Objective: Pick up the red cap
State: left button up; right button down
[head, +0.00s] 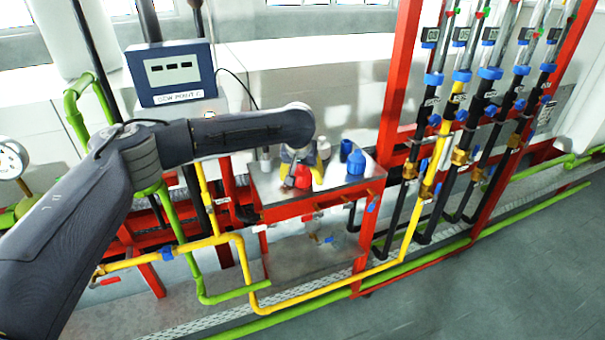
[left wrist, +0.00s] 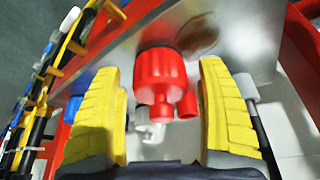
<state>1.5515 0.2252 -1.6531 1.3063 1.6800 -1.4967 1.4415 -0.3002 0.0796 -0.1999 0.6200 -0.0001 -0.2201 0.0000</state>
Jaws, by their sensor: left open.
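The red cap (head: 303,178) is on the metal top of the red-framed bench, partly hidden by my left gripper (head: 301,175) in the head view. In the left wrist view the red cap (left wrist: 160,75) has a wide round body, a narrower neck and a small red stub at its side. The yellow fingers of my left gripper (left wrist: 160,85) are open on both sides of it, with a visible gap at each side. I cannot tell how far their tips are above the metal top. My right gripper is not in view.
A blue bottle (head: 356,162), a white bottle (head: 323,149) and a dark blue item (head: 345,149) stand behind and to the right on the bench top (head: 340,185). A grey item (head: 264,160) stands at left. Vertical pipes (head: 445,150) rise at right.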

pick_arm(q)
jog(key=shift+x, duration=0.75)
jog(key=shift+c, duration=0.2)
jog(key=c, duration=1.2)
jog(key=shift+r, duration=0.1)
